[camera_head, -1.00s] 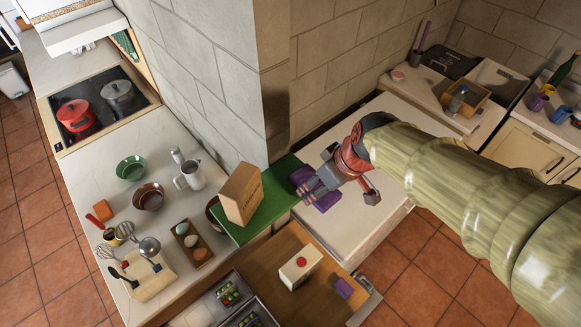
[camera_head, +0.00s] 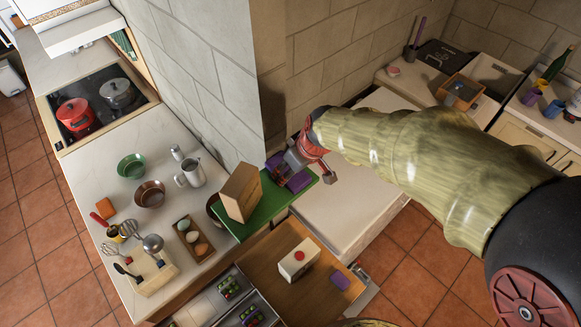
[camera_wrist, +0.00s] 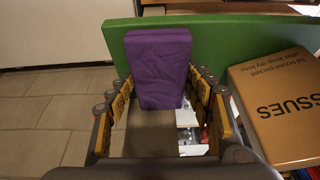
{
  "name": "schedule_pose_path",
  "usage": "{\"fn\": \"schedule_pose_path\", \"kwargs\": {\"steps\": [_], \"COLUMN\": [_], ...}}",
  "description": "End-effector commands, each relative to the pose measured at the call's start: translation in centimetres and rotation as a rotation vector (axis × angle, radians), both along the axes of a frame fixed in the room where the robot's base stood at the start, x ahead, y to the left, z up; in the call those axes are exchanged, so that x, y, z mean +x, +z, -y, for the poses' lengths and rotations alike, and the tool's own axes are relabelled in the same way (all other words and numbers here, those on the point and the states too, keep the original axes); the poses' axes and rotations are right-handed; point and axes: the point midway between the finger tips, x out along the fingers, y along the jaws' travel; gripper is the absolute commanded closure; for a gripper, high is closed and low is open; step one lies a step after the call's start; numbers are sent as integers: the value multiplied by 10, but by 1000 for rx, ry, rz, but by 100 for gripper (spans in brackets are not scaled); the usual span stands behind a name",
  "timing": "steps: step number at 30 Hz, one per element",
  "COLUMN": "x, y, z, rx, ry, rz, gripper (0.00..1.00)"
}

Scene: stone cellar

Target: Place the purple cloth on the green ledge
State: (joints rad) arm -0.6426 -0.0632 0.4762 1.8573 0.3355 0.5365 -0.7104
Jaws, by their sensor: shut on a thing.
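The purple cloth (camera_head: 299,182) is between the fingers of my gripper (camera_head: 284,172) in the head view, and part of it is hidden by the gripper. The wrist view also shows the cloth (camera_wrist: 160,65) as a folded purple block between both rows of fingers, with the gripper shut on it. The green ledge (camera_head: 245,226) juts out at the foot of the stone pillar. In the head view the cloth overlaps the right part of the ledge. In the wrist view the ledge (camera_wrist: 230,45) lies behind the cloth. I cannot tell whether the cloth touches it.
A tan tissue box (camera_head: 240,193) stands on the ledge, close to the right of my fingers in the wrist view (camera_wrist: 285,110). The stone pillar (camera_head: 225,80) rises behind the ledge. Below lies a wooden surface with a white box (camera_head: 299,260) and another purple item (camera_head: 340,280).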

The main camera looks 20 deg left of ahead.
Motion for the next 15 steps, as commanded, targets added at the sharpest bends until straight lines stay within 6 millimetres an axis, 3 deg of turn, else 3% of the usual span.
{"fn": "schedule_pose_path", "kwargs": {"steps": [6, 7, 15], "x": [0, 0, 0], "y": [-2, -3, -2], "z": [0, 0, 0], "rx": [-1, -1, 0], "ry": [0, 0, 0], "rz": [0, 0, -1], "gripper": [72, 47, 32]}}
